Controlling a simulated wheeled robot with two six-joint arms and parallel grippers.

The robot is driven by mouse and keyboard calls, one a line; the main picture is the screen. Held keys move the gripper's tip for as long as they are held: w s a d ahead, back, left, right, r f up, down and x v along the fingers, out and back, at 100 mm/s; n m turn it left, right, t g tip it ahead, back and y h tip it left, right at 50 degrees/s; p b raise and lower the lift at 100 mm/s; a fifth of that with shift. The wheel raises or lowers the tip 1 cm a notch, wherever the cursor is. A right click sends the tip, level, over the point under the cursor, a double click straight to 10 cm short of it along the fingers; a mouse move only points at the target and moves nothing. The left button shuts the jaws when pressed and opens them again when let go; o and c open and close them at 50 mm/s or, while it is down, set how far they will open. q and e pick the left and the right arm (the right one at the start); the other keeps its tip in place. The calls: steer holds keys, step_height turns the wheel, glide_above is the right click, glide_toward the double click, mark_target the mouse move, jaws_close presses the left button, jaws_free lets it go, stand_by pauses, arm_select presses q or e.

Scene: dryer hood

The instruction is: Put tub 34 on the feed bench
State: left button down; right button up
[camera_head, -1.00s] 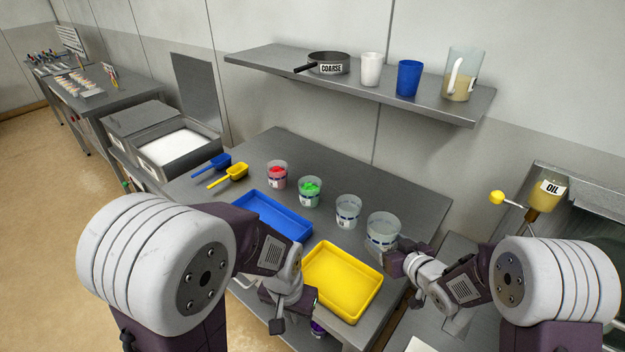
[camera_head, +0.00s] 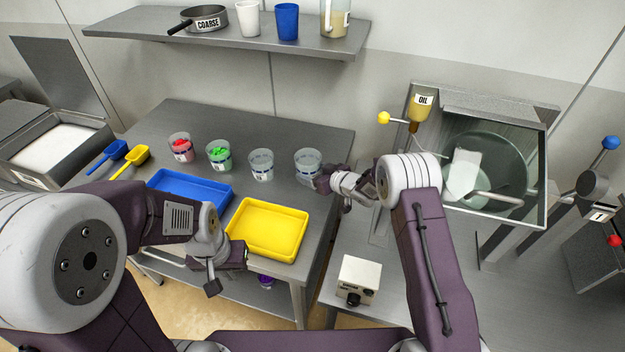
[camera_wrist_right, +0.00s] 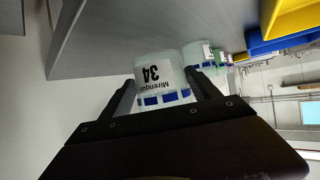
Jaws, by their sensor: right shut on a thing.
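Tub 34 (camera_head: 308,160) is a clear tub with a white label and blue marks. It is at the right end of the steel bench with the trays, at the end of a row of similar tubs. In the right wrist view its label (camera_wrist_right: 154,76) reads 34, upside down. My right gripper (camera_head: 322,180) is shut on the tub, with a finger on each side in the wrist view (camera_wrist_right: 163,92). Whether its base touches the bench is unclear.
Tubs with red (camera_head: 181,148) and green (camera_head: 219,155) contents and a clear one (camera_head: 261,164) stand in the row. A blue tray (camera_head: 190,190) and yellow tray (camera_head: 267,229) lie in front. At right are another steel bench (camera_head: 385,268), a small white device (camera_head: 358,280) and a glass-fronted hood (camera_head: 490,165).

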step_height(320, 180, down, 4)
steer(key=shift+f, duration=0.1)
steer(key=shift+f, duration=0.15)
steer(key=o, duration=1.5)
steer(key=shift+o, duration=0.2)
steer(key=shift+r, duration=0.2)
steer(key=shift+r, duration=0.15)
steer(key=v, duration=1.2)
